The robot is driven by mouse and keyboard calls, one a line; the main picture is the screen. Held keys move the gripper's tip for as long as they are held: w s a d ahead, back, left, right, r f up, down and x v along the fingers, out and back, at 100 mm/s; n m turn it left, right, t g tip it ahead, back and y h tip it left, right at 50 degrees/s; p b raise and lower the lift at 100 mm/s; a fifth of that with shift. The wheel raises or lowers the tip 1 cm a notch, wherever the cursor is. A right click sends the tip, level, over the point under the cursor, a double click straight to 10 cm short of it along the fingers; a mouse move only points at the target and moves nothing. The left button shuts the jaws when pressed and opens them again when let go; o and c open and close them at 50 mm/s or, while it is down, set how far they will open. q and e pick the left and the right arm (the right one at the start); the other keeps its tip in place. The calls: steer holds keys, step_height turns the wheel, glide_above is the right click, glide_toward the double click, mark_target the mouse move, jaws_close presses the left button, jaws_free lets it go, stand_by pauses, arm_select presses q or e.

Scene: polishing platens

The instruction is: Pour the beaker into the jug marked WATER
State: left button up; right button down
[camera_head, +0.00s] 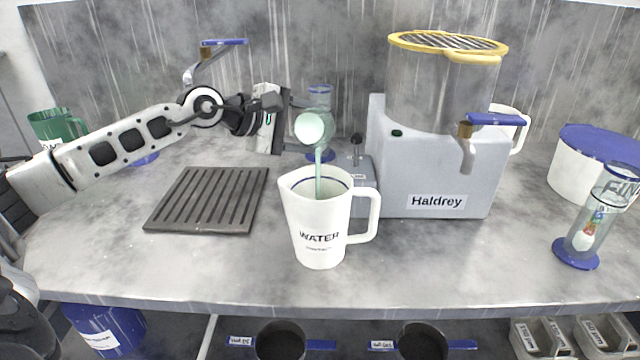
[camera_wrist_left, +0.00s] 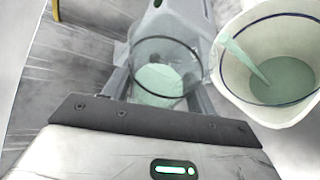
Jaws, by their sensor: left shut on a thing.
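The white jug marked WATER (camera_head: 318,238) stands upright on the grey bench, its handle to the right. My left gripper (camera_head: 291,122) is shut on a clear beaker (camera_head: 313,127) and holds it tilted above the jug. A pale green stream (camera_head: 318,172) runs from the beaker into the jug's mouth. In the left wrist view the beaker (camera_wrist_left: 165,65) still holds some green liquid, and the stream falls into a green pool inside the jug (camera_wrist_left: 232,80). My right gripper does not show.
A grey Haldrey machine (camera_head: 437,170) with a yellow-rimmed drum stands right of the jug. A dark ribbed mat (camera_head: 207,199) lies to the left. A green jug (camera_head: 55,127) is at far left. A measuring cylinder (camera_head: 590,222) and a blue-lidded tub (camera_head: 580,175) stand at right.

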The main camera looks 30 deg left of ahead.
mark_target(310, 128)
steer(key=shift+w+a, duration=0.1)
arm_select(q)
steer(key=shift+f+m+b, duration=0.15)
steer(key=shift+m+b, duration=0.15)
steer(key=shift+b, duration=0.45)
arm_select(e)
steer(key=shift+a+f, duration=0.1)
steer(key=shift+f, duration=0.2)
arm_select(q)
steer(key=shift+b, duration=0.3)
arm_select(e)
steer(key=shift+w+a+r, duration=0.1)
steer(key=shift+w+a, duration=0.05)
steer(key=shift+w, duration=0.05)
arm_select(q)
steer(key=shift+f+t+b, duration=0.1)
steer(key=shift+t+b, duration=0.2)
steer(key=shift+b, duration=0.05)
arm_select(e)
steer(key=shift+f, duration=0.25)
arm_select(q)
steer(key=shift+s+d+r+m+y+b, duration=0.2)
steer(key=shift+s+m+y+b, duration=0.1)
steer(key=shift+m+b, duration=0.15)
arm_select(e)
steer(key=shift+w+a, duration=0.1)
